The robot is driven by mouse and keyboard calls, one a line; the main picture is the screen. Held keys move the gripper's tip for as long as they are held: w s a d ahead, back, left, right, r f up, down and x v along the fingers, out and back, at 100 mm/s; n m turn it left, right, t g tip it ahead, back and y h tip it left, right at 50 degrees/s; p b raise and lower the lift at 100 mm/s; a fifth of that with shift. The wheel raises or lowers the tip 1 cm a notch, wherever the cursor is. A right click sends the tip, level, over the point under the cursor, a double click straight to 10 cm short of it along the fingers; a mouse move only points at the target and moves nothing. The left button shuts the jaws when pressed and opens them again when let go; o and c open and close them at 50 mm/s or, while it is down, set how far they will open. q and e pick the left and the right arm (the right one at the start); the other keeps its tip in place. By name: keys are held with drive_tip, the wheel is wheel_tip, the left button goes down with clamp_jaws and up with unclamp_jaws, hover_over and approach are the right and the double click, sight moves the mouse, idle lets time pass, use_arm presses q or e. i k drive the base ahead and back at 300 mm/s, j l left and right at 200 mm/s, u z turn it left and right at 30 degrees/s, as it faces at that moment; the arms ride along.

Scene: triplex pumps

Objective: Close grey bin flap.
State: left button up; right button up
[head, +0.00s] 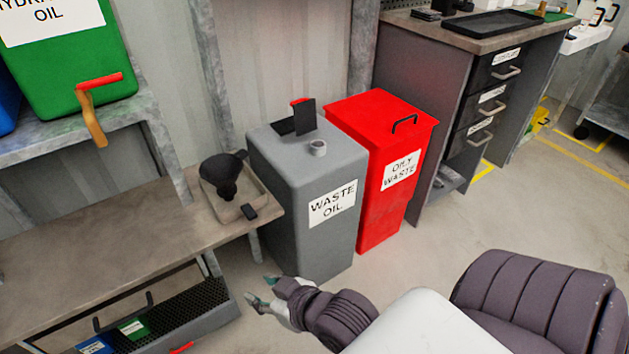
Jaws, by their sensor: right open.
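The grey bin (285,190), labelled WASTE OIL, stands on the floor between the workbench and a red bin. Its dark flap (306,118) stands raised, roughly upright, on the bin's top. A dark opening (284,127) shows to the left of the flap. My right gripper (261,291) is open and empty, low in front of the grey bin and well below the flap. My left gripper is out of view.
The red OILY WASTE bin (394,150) stands close to the right of the grey bin. A tray (258,213) with a black funnel (225,174) sits on the workbench (90,250) to the left. A drawer cabinet (430,80) stands behind right. Open floor (480,220) lies at right.

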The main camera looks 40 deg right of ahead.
sight(304, 109)
drive_tip(key=z, duration=1.2)
